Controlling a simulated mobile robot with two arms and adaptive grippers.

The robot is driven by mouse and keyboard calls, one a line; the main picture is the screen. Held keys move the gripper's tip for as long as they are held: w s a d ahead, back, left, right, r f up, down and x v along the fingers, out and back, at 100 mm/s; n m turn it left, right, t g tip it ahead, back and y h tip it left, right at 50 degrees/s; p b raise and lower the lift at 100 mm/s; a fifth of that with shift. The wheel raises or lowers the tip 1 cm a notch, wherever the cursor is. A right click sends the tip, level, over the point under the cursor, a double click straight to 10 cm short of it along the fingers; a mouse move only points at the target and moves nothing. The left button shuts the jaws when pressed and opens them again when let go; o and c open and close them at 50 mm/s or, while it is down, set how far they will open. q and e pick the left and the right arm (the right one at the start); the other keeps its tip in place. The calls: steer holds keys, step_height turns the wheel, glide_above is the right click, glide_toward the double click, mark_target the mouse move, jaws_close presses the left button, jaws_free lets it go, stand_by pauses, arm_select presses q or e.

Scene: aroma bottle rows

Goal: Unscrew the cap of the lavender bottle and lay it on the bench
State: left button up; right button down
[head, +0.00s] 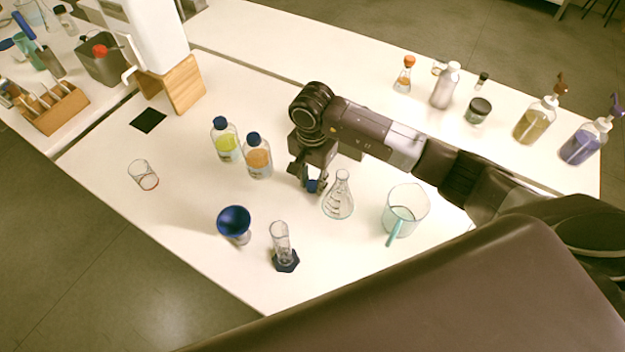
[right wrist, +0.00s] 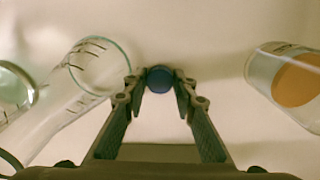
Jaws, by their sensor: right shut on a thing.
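My right gripper (head: 311,186) points down at the middle of the bench (head: 190,235), between the orange bottle and the flask. It is shut on a small round blue cap (right wrist: 160,79), which sits between the fingertips in the right wrist view. No bottle body shows under the cap, only pale bench around it. I cannot tell whether the cap touches the bench. A yellow-green bottle (head: 227,146) and an orange bottle (head: 258,162) stand upright to the left, both with blue caps. I cannot make out a lavender bottle among them. My left gripper is not in view.
A conical flask (head: 339,202) stands close right of the gripper, with a clear jug (head: 402,216) beyond it. A blue funnel (head: 234,221) and a measuring cylinder (head: 282,247) stand in front. Pump bottles (head: 536,121) line the right. The bench's front left is clear.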

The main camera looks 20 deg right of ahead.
mark_target(312, 184)
steer(key=shift+f, duration=0.2)
steer(key=c, duration=1.9)
jaws_free()
steer(key=shift+r, duration=0.1)
steer(key=shift+r, duration=0.2)
step_height(312, 184, up, 12)
steer(key=shift+f+b, duration=0.1)
steer(key=shift+b, duration=1.1)
steer(key=shift+s, duration=0.1)
